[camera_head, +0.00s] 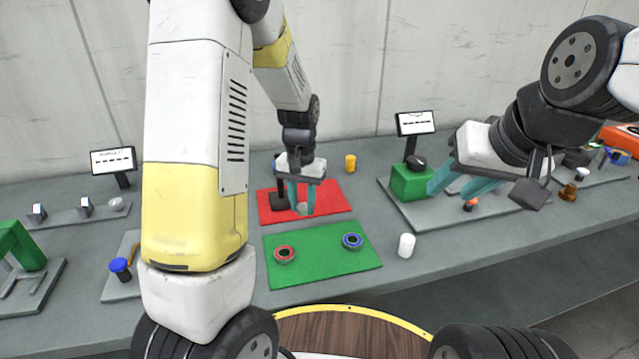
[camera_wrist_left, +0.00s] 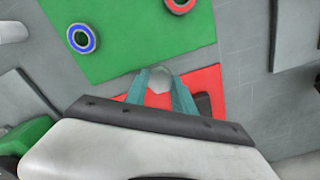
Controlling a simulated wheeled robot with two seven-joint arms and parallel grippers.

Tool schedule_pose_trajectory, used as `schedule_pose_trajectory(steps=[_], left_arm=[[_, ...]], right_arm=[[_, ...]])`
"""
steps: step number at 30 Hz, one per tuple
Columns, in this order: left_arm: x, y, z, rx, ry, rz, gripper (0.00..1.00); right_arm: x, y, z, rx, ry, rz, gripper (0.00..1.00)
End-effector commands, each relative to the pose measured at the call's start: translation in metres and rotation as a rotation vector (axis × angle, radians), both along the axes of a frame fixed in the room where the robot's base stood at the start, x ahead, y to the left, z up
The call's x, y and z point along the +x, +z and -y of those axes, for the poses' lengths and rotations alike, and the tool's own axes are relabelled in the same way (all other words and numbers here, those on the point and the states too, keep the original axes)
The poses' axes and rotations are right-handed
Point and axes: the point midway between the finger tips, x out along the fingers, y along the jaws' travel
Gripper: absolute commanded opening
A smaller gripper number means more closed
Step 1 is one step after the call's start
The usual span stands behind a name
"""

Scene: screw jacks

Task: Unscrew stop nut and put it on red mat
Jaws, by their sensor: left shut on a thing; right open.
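My left gripper (camera_head: 303,210) is shut on a small light-grey, roughly six-sided piece, which looks like the stop nut (camera_head: 302,209). It also shows between the fingertips in the left wrist view (camera_wrist_left: 160,82). The fingers are over the red mat (camera_head: 335,200), pointing down; I cannot tell whether the nut touches the mat. The red mat also shows in the left wrist view (camera_wrist_left: 207,78). My right gripper (camera_head: 457,192) is open over the station with the green block (camera_head: 410,186); its fingers are apart, with no object visible between them.
A green mat (camera_head: 320,262) with a red ring (camera_head: 285,254) and a blue ring (camera_head: 352,240) lies in front. A white cylinder (camera_head: 406,246) stands to its right. A yellow cylinder (camera_head: 350,163) stands behind the red mat. A dark upright object (camera_head: 280,192) is beside the left fingers.

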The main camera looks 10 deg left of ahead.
Motion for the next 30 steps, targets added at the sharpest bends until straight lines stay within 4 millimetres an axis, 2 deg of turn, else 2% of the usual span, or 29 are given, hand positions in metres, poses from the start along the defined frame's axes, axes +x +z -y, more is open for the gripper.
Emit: schedule_pose_trajectory(steps=[1,6,11,18,24,30], left_arm=[[0.016,-0.002,0.001,0.002,0.001,0.001,0.00],[0.058,-0.006,0.007,0.001,0.000,0.001,0.00],[0.083,-0.008,0.011,0.000,0.001,0.002,0.00],[0.099,-0.011,0.013,0.001,-0.001,0.001,0.00],[0.096,-0.042,0.013,0.000,0.000,-0.002,0.00],[0.097,-0.044,0.013,0.000,0.000,0.001,0.00]], right_arm=[[0.000,0.000,0.000,0.000,0.000,0.000,0.43],[0.000,0.000,0.000,0.000,0.000,0.000,0.43],[0.000,0.000,0.000,0.000,0.000,0.000,0.43],[0.000,0.000,0.000,0.000,0.000,0.000,0.43],[0.000,0.000,0.000,0.000,0.000,0.000,0.43],[0.000,0.000,0.000,0.000,0.000,0.000,0.43]])
